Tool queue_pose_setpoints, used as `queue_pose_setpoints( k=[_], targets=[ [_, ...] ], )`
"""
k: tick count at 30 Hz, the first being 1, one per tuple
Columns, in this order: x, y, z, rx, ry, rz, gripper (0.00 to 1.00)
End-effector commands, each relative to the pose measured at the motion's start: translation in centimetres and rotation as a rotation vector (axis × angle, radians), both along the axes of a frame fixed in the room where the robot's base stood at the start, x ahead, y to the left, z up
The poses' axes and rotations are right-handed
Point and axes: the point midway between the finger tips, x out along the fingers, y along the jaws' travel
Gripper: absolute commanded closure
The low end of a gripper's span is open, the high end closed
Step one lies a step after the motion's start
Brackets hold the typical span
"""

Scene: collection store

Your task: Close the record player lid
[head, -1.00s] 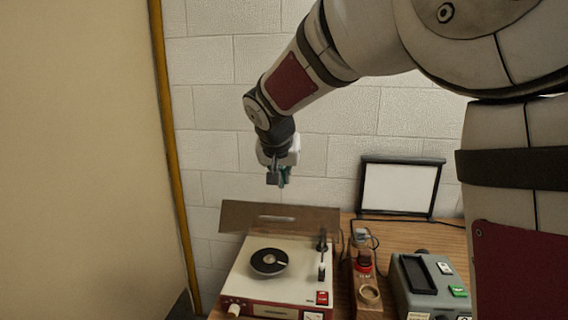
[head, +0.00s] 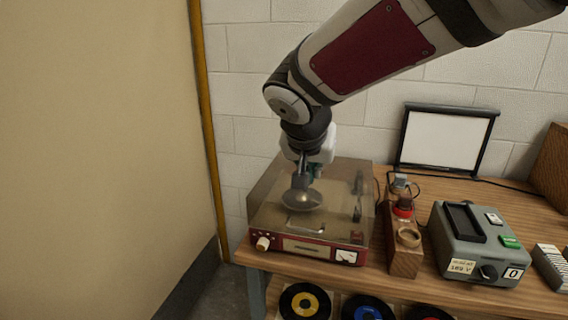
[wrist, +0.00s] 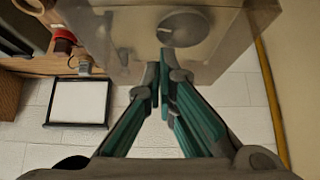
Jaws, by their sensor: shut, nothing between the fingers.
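The record player (head: 305,245) stands on the wooden table, its red front with a cream knob and a small meter facing me. Its smoky transparent lid (head: 262,190) is down over the deck like a box, and the dark record (head: 301,199) shows through it. The lid also fills the top of the wrist view (wrist: 225,50). My gripper (head: 301,186) is over the lid, fingers pointing down. In the wrist view its green-sided fingers (wrist: 164,62) are together and empty, at the lid. I cannot tell whether they touch it.
Right of the player stand a wooden block with a cup-like ring (head: 406,250) and a grey device (head: 474,245) with a green button. A framed white panel (head: 446,138) leans by the wall. Records (head: 305,302) sit below. A beige panel (head: 95,160) rises at left.

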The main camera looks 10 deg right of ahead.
Motion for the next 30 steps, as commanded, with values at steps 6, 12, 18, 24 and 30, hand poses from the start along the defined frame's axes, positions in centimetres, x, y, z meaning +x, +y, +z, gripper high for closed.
queue_pose_setpoints(
  k=[6, 12, 18, 24, 30],
  targets=[
    [-0.7, 0.5, -2.4, -0.021, -0.053, 0.005, 1.0],
    [-1.4, 0.7, -4.2, -0.041, -0.101, 0.003, 1.0],
    [-2.0, 0.9, -5.9, -0.06, -0.147, 0.002, 1.0],
    [-2.5, 1.1, -7.6, -0.079, -0.193, 0.002, 1.0],
    [-3.0, 1.4, -9.4, -0.097, -0.239, 0.004, 1.0]
  ],
)
